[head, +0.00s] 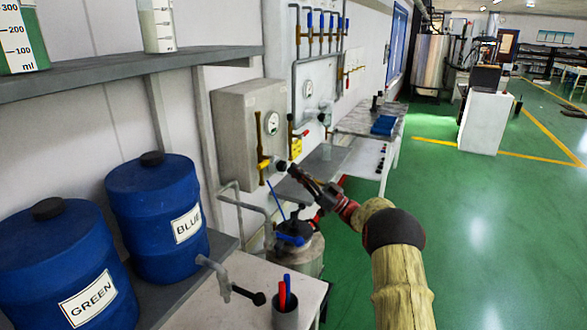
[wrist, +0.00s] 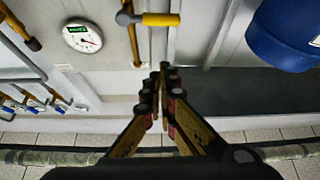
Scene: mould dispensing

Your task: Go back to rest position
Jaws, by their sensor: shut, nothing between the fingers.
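My gripper (head: 305,180) is stretched out at the end of my arm in the head view, in front of the wall panel and above a dark-lidded metal pot (head: 295,245). In the wrist view my gripper (wrist: 160,75) has its fingers together at the tips, with nothing held between them. A yellow-handled valve (head: 265,164) on the wall cabinet is close to the gripper, to its left in the head view. The yellow handle also shows beyond the fingertips in the wrist view (wrist: 161,19). I cannot tell whether they touch.
Blue barrels labelled GREEN (head: 60,265) and BLUE (head: 155,215) stand at the left. A grey cabinet with a gauge (head: 240,115) hangs on the wall. A pen cup (head: 286,315) stands on the near bench. The green floor (head: 500,230) at the right is open.

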